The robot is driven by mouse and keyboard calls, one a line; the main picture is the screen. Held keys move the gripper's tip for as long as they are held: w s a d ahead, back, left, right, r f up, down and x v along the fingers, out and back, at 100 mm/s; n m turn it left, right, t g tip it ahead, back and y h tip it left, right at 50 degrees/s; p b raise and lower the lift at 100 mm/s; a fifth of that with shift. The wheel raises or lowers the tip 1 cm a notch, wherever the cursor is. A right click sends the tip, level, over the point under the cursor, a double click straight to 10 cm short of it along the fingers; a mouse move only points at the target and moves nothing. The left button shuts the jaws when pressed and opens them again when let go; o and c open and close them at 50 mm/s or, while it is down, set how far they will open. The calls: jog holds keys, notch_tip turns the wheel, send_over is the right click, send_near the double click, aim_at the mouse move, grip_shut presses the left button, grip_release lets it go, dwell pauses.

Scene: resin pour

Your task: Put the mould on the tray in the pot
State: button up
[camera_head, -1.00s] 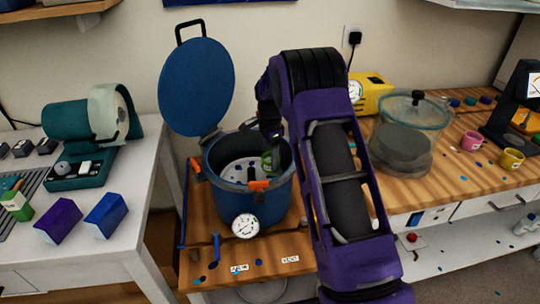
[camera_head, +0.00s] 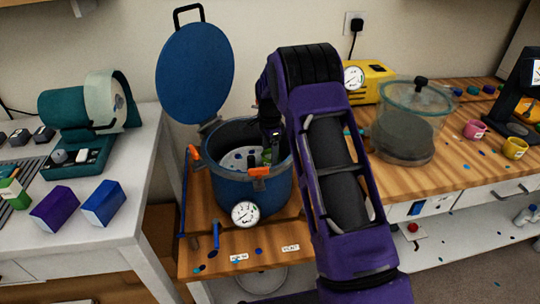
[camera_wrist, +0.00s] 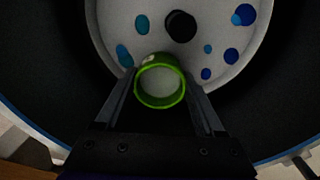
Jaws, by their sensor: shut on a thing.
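The mould is a small green round cup or ring (camera_wrist: 160,103), seen end-on between my fingers in the wrist view. My gripper (camera_wrist: 160,78) is shut on it. In the head view the gripper (camera_head: 269,145) reaches down inside the blue pot (camera_head: 268,195), with a bit of green mould (camera_head: 267,157) showing behind the front rim. The pot's pale speckled floor plate (camera_wrist: 205,25) lies below the mould; I cannot tell whether they touch. The round blue lid (camera_head: 195,72) stands open behind the pot.
Orange clamps (camera_head: 260,171) sit on the pot's rim and a gauge (camera_head: 245,213) on its front. A yellow box (camera_head: 374,83) and a glass vessel (camera_head: 405,135) stand at right on the wooden bench. A white table (camera_head: 105,235) is at left.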

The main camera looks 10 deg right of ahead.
jog(key=shift+f, duration=0.45)
jog(key=o, duration=1.4)
notch_tip(320, 180, up, 15)
jog(key=p, duration=0.8)
